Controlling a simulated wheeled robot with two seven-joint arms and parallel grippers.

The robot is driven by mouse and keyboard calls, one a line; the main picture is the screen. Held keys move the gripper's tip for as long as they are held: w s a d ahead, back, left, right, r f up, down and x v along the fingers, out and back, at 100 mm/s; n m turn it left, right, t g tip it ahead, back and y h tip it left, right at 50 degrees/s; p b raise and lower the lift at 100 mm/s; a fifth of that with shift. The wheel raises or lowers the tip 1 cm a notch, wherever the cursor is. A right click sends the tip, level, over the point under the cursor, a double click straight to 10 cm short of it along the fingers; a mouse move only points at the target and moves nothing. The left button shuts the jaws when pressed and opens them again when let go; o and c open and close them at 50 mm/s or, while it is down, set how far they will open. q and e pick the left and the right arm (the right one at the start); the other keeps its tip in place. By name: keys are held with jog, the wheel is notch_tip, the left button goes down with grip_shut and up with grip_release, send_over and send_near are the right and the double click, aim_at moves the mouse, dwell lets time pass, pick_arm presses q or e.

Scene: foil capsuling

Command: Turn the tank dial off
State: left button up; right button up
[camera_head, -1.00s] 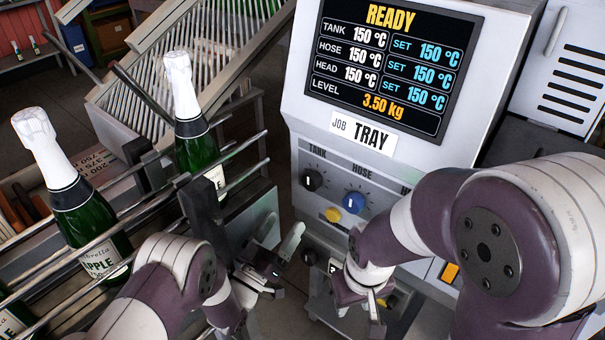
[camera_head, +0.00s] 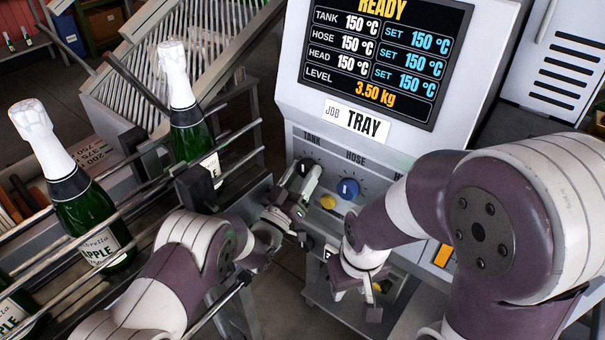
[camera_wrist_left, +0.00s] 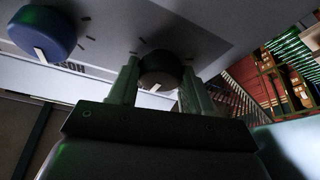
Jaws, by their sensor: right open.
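The black tank dial (camera_head: 306,166) is under the TANK label on the machine's panel, partly hidden by my left gripper (camera_head: 298,194) in the head view. In the left wrist view, the tank dial (camera_wrist_left: 160,70) shows a white pointer mark and lies between the two fingertips of my left gripper (camera_wrist_left: 160,82). The fingers are spread, one on each side of the dial; I cannot tell whether they touch it. My right gripper (camera_head: 358,292) is open and low in front of the machine, its fingers partly hidden.
The blue hose dial (camera_head: 347,188) and a yellow knob (camera_head: 327,201) are close beside the tank dial. The screen (camera_head: 385,55) reads READY, tank 150 °C. Green bottles (camera_head: 88,215) with white foil stand in the railed rack at left.

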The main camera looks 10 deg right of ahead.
pick_arm(q)
jog(key=shift+n+y, duration=0.3)
jog(key=shift+n, duration=0.1)
